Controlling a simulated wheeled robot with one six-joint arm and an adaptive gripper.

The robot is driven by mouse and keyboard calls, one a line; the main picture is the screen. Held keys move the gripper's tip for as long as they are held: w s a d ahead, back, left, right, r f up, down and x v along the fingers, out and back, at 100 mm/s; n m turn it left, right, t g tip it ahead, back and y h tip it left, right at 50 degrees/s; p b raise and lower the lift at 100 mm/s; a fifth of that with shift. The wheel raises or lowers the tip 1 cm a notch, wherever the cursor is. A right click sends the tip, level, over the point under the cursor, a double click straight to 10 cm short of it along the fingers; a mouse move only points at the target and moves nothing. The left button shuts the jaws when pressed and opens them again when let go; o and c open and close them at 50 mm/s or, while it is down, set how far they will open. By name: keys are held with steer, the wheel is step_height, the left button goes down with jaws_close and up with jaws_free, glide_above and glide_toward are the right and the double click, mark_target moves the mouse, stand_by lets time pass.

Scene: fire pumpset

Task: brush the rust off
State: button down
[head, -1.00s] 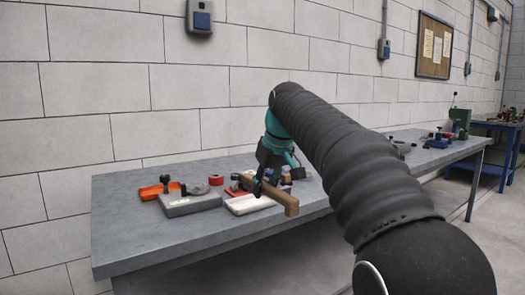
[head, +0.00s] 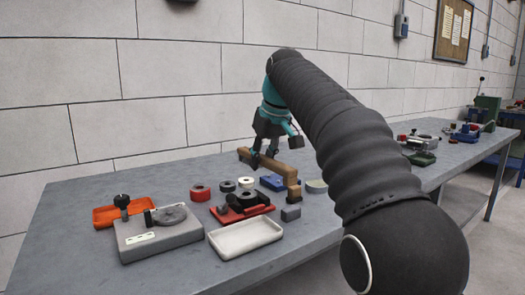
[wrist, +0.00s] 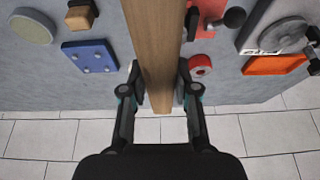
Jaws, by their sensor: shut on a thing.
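My gripper (head: 262,158) is shut on a wooden bar-like brush handle (head: 268,166) and holds it above the workbench. In the wrist view, my gripper (wrist: 161,92) has its fingers on both sides of the handle (wrist: 155,40). In the head view, a block-shaped end hangs down at the handle's near right; no bristles can be made out. A red base (head: 226,216) with a black part (head: 247,198) stands nearer the middle. Rust cannot be told on any part.
A white tray (head: 245,238) lies at the front and an orange tray (head: 103,217) at the left. A red ring (head: 200,192), a blue plate (head: 272,183) and a small grey block (head: 290,213) lie around the red base. The bench's front left is clear. A block wall stands behind.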

steer(key=shift+w, duration=0.15)
steer(key=shift+f, duration=0.25)
step_height(320, 180, down, 4)
steer(key=shift+f+b, duration=0.15)
steer(key=shift+b, duration=0.25)
steer(key=shift+f+b, duration=0.6)
steer(key=shift+b, duration=0.05)
steer(key=shift+f+b, duration=0.65)
steer(key=shift+f, duration=0.25)
steer(key=shift+s+a+r+b, duration=0.1)
steer(key=shift+s+a+b, duration=0.05)
steer(key=shift+s+a, duration=0.55)
steer(key=shift+s+a+b, duration=0.15)
steer(key=shift+s+a, duration=0.35)
steer(key=shift+s, duration=0.4)
